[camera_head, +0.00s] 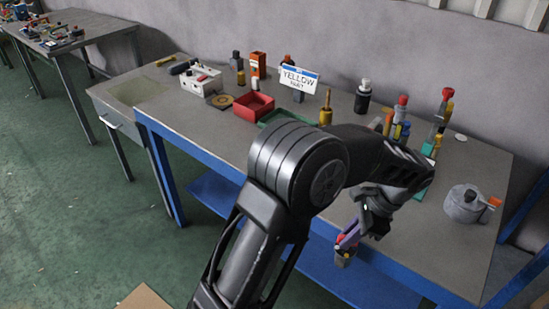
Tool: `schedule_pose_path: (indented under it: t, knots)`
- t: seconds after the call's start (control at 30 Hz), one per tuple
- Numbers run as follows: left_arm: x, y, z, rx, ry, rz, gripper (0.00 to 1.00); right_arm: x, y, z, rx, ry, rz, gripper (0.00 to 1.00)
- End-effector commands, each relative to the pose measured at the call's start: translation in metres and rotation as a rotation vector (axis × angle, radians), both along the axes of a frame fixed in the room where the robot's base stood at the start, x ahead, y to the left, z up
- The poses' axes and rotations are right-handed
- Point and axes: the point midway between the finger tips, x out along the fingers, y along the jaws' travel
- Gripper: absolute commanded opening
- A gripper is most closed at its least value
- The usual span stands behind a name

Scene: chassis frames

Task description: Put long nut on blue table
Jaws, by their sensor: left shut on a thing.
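The blue table (212,100) has a grey top with a blue front edge and blue legs. My left arm reaches across it from the bottom. My left gripper (346,241) points down at the table's front edge, right of centre. It is shut on a small part (342,258) with red and dark areas. The part is mostly hidden by the fingers, and I cannot tell whether it is the long nut. I cannot tell whether it touches anything below. My right gripper is not in view.
A red tray (253,107), a white box (201,80), a sign reading YELLOW (298,79) and a black bottle (362,96) stand along the back. Several coloured parts (440,116) and a grey round device (464,204) are at the right.

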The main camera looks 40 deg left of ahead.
Motion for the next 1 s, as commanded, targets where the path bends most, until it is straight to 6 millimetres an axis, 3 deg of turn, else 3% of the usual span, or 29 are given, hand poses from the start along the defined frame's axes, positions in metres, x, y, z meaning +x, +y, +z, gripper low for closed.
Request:
schedule_pose_path:
  t: [0.1,0.57,1.0]
  knots:
    - [0.0,0.0,-0.014,0.0,0.0,0.0,0.0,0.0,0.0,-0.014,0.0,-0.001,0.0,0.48]
    - [0.0,0.001,-0.008,-0.002,-0.001,0.002,0.0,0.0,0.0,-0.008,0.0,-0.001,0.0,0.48]
    - [0.003,0.09,0.087,0.002,-0.009,-0.505,0.0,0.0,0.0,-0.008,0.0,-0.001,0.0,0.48]
